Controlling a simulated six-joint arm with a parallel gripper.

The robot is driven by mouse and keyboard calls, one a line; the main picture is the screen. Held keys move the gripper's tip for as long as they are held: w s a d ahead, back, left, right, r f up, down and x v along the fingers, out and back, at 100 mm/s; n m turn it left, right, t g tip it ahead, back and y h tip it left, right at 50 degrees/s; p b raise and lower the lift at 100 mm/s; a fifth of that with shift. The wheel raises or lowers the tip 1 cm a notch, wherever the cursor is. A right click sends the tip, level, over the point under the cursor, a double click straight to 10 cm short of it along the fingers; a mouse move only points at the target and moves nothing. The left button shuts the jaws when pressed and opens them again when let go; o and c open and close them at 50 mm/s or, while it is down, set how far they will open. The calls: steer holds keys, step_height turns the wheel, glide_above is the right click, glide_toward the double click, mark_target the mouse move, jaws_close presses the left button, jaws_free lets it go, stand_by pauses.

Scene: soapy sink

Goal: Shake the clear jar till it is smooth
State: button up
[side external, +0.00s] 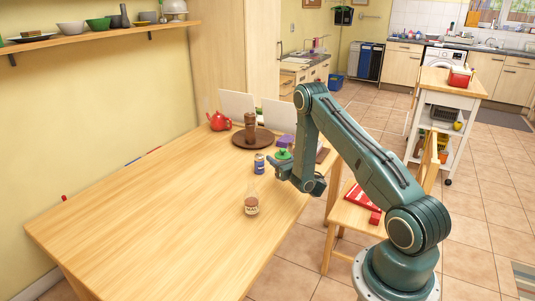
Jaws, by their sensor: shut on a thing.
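A small clear jar (251,205) with brown contents and a pale label is upright over the near middle of the table, left of my gripper. My gripper (276,168) is low over the table's right side, with its fingers toward the left. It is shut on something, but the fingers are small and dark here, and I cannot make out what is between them. A visible gap separates them from the jar in this view. How smooth the jar's contents are is too small to tell.
A blue can (259,165) and a green object (283,154) are close to my gripper. Behind are a brown tray (264,140) with a brown grinder-like object (251,126) and a red teapot (219,121). The table's (130,220) left and front are clear. A chair (350,220) stands at right.

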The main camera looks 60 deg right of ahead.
mark_target(279, 152)
steer(key=shift+r, duration=1.95)
steer(key=shift+f, duration=2.5)
steer(key=shift+r, duration=0.1)
steer(key=shift+r, duration=2.4)
steer(key=shift+f, duration=0.1)
steer(key=shift+f, duration=2.45)
